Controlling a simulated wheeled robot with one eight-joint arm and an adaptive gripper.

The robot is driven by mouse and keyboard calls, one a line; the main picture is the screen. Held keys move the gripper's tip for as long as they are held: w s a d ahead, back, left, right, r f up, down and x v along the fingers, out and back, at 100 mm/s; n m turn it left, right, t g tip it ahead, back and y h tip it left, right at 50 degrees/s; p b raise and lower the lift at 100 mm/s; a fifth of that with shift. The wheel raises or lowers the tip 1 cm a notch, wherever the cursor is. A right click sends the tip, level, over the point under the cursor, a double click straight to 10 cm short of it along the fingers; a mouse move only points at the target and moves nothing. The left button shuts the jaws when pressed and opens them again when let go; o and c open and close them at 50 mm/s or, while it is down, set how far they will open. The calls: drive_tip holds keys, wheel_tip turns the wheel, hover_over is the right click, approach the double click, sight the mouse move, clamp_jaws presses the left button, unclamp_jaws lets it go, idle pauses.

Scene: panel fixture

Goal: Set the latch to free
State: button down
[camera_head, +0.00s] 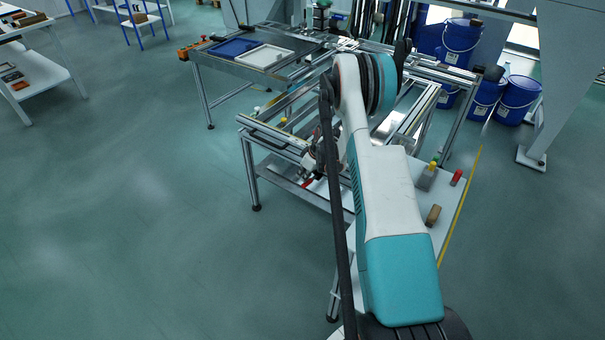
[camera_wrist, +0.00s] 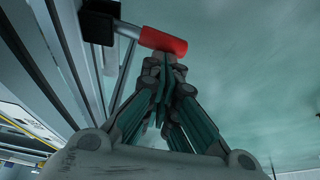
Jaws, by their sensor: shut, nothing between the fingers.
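The latch has a red handle (camera_wrist: 163,41) on a metal rod (camera_wrist: 127,29) that comes out of a black block (camera_wrist: 99,22) on the frame. In the wrist view the rod runs rightward, and the red end is tilted slightly down to the right. My gripper (camera_wrist: 167,66) is shut and empty, with its fingertips just below the red handle in the picture. I cannot tell whether they touch it. In the head view a small red piece (camera_head: 307,183) shows low at the frame by my gripper; my arm hides much of the fixture.
The metal profile frame (camera_head: 262,131) stands on legs over the floor. A white table (camera_head: 447,196) beside my arm holds a grey block with a yellow top (camera_head: 427,176), a red cylinder (camera_head: 456,177) and a brown block (camera_head: 433,215). Open floor (camera_head: 130,200) lies to the left.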

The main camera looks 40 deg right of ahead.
sight(312, 179)
drive_tip(key=s+n, duration=0.1)
drive_tip(key=s+n+y, duration=0.1)
drive_tip(key=n, duration=0.1)
drive_tip(key=shift+d+n+g, duration=0.2)
drive_tip(key=shift+n+g, duration=0.1)
drive_tip(key=shift+g, duration=0.1)
drive_tip(key=shift+s+d+n+y, duration=0.25)
drive_tip(key=shift+s+n, duration=0.35)
drive_tip(key=shift+n, duration=0.4)
drive_tip(key=shift+s+d, duration=0.1)
drive_tip(key=shift+s, duration=0.3)
drive_tip(key=shift+d, duration=0.15)
